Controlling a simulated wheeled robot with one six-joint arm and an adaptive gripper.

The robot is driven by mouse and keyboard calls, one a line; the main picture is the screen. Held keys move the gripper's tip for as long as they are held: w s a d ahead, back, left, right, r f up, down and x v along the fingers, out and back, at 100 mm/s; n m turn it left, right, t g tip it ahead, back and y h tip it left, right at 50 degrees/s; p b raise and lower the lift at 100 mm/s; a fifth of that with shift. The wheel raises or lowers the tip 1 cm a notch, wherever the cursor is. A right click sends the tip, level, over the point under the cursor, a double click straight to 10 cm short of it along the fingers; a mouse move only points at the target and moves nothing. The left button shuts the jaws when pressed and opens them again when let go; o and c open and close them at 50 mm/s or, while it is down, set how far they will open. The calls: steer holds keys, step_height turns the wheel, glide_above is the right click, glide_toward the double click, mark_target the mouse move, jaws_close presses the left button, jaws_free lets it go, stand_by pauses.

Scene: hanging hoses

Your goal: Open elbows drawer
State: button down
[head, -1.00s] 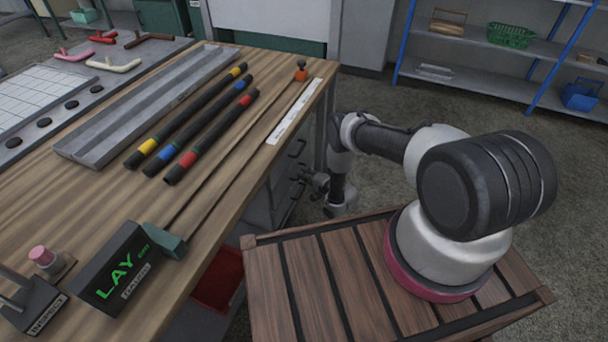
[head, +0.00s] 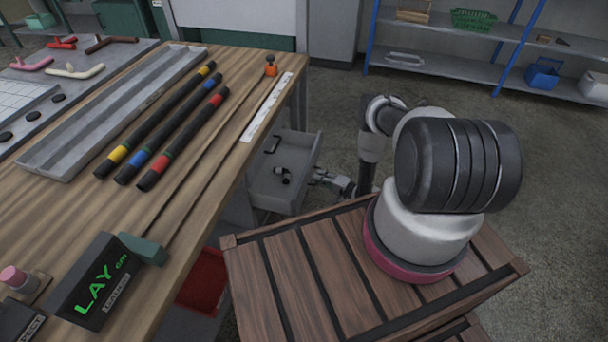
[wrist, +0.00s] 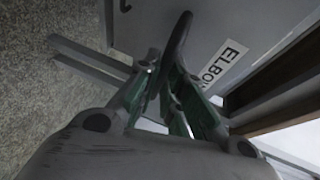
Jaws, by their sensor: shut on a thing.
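The elbows drawer (head: 300,190) stands pulled out from under the bench in the head view. Dark fittings (head: 283,174) lie inside it. In the wrist view its grey front (wrist: 205,25) carries a label (wrist: 222,65) reading "ELBOW", the rest cut off by a finger. My gripper (wrist: 167,92) has its green-padded fingers shut on the drawer's dark handle (wrist: 178,42). In the head view my gripper (head: 322,177) is small, at the drawer's front; the handle is hard to make out there.
The wooden bench top (head: 215,190) holds black hoses (head: 160,115) with coloured bands and a grey trough (head: 110,115). A red bin (head: 205,283) sits under the bench. My slatted base top is close to the drawer. Open floor (head: 335,100) lies beyond, before the blue-framed shelves (head: 450,60).

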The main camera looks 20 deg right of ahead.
steer(key=s+d, duration=0.4)
steer(key=d, duration=0.2)
steer(key=shift+s, duration=0.2)
steer(key=c, duration=1.5)
jaws_free()
steer(key=v, duration=1.2)
